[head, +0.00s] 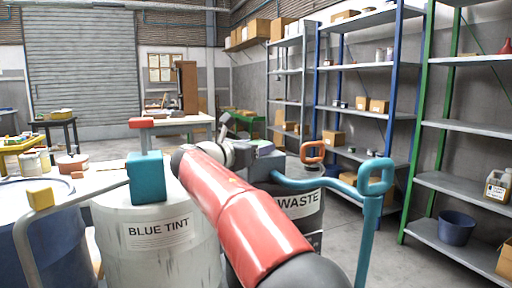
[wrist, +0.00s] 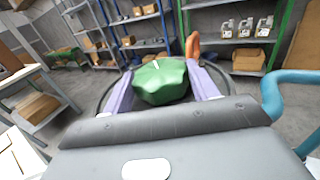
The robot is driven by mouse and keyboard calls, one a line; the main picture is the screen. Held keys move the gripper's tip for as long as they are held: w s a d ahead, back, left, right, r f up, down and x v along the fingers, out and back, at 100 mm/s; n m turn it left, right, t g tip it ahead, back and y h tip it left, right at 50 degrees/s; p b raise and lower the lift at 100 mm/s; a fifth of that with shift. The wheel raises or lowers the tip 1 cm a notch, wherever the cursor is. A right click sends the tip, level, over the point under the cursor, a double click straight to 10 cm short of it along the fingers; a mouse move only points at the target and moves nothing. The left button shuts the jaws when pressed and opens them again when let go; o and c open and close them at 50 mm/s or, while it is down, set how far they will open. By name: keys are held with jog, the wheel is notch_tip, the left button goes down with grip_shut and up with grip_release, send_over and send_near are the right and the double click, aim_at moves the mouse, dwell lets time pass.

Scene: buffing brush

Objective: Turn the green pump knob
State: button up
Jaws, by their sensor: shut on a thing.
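The green pump knob (wrist: 160,83) is a lobed knob in the middle of the wrist view. My gripper (wrist: 160,76) has one pale purple finger on each side of it and is shut on it. A short white mark shows on the knob's far part. The knob sits over a dark round drum top, partly hidden behind my gripper's body. In the head view my red arm reaches over the drums, and my gripper (head: 252,157) is at the dark drum labelled WASTE (head: 300,206). The knob is not clear there.
A white BLUE TINT drum (head: 157,240) with a teal pump (head: 147,178) stands left of my arm. A teal pipe and handle (head: 375,178) rise at right, near an orange handle (head: 312,152). Shelves (head: 465,185) line the right; the floor before them has free room.

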dwell(0.4)
jog(key=o, duration=1)
jog(key=shift+c, duration=0.2)
jog(key=v, duration=0.7)
jog(key=shift+s+a+b, duration=0.25)
jog(key=shift+a+b, duration=0.05)
